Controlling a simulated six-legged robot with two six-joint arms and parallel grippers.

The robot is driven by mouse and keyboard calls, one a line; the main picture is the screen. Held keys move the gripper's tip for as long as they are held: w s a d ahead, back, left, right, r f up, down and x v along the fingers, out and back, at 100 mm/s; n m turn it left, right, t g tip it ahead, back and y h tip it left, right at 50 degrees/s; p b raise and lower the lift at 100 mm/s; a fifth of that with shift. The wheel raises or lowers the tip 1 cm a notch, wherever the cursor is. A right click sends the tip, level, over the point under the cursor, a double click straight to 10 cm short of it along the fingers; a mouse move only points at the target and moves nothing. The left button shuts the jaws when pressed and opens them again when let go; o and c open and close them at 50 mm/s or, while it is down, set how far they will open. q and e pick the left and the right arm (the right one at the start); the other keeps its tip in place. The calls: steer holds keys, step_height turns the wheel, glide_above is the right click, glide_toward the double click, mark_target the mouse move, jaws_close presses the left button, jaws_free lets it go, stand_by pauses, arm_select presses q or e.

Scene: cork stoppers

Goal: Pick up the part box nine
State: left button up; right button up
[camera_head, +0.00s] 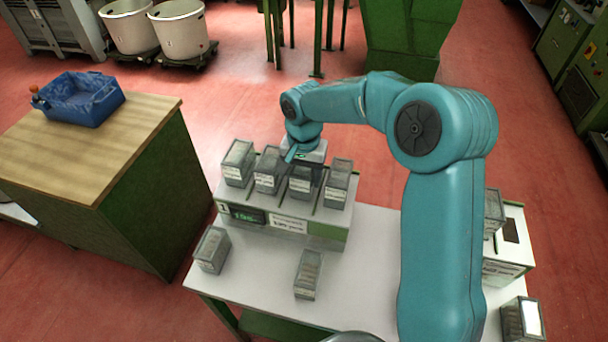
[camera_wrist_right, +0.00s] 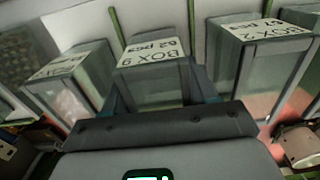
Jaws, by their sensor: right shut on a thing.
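Part box nine is a small clear grey box whose top label reads BOX 9 62 pcs. In the right wrist view, box nine (camera_wrist_right: 155,72) sits in the middle between the fingers of my right gripper (camera_wrist_right: 160,95), which is shut on it. In the head view my right gripper (camera_head: 306,156) is at the back of the row of boxes on the white stand, and box nine (camera_head: 302,182) appears to be the third from the left. The gripper's fingers are mostly hidden there. My left gripper is not in view.
Box two (camera_wrist_right: 262,50) stands beside box nine, with another box (camera_wrist_right: 75,77) on the other side. Green dividers separate the stand's slots. A wooden-topped bench (camera_head: 100,140) with a blue crate (camera_head: 82,100) stands left.

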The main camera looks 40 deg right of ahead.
step_height(320, 180, up, 20)
steer(key=shift+f+p, duration=0.15)
steer(key=shift+p, duration=0.15)
